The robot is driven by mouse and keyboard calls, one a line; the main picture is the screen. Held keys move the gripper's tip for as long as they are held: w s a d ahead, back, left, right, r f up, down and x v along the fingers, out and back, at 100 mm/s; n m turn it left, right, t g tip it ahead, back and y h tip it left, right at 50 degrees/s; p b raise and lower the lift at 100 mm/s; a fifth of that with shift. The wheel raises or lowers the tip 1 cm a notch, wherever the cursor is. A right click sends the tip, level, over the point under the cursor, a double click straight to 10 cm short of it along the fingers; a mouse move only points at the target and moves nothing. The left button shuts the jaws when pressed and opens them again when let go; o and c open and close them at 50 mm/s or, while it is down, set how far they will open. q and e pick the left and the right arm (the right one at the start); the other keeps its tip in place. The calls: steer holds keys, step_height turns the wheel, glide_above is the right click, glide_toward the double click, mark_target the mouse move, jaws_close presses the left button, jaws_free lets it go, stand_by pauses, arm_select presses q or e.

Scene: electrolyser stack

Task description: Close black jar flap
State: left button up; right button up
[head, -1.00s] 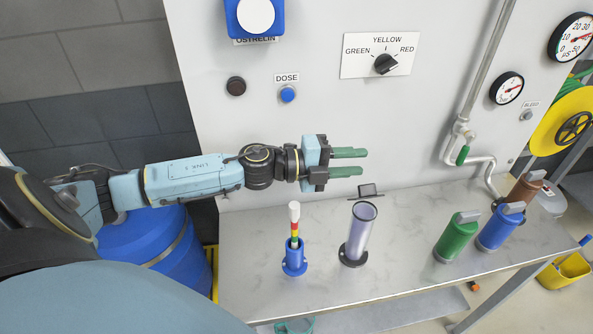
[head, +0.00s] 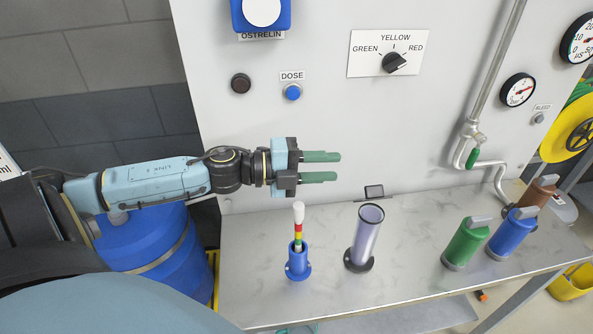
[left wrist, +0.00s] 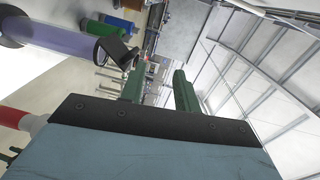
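The jar (head: 367,238) with the black base and black rim is a clear, lilac-tinted cylinder standing upright on the bench. Its black flap (head: 374,191) stands open at the rim's back side. The jar (left wrist: 62,40) and the raised flap (left wrist: 117,52) also show in the left wrist view. My left gripper (head: 330,167) is open and empty, with green fingers pointing right. It is above and to the left of the flap, apart from it. Its fingers also show in the left wrist view (left wrist: 158,88). My right gripper is not in view.
A blue holder (head: 298,262) with a striped, white-topped stick stands left of the jar. Green (head: 466,243), blue (head: 511,235) and brown (head: 537,192) jars stand at the right. The grey wall panel (head: 310,130) with buttons and a selector knob rises behind the bench.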

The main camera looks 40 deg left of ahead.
arm_select(q)
steer(key=shift+f+p+v, duration=0.1)
steer(key=shift+p+v, duration=0.55)
steer(key=shift+v, duration=0.7)
steer(key=shift+f+p+v, duration=0.15)
steer(key=shift+p+v, duration=0.45)
steer(key=shift+v, duration=0.75)
steer(key=shift+d, duration=0.1)
steer(key=shift+p, duration=0.3)
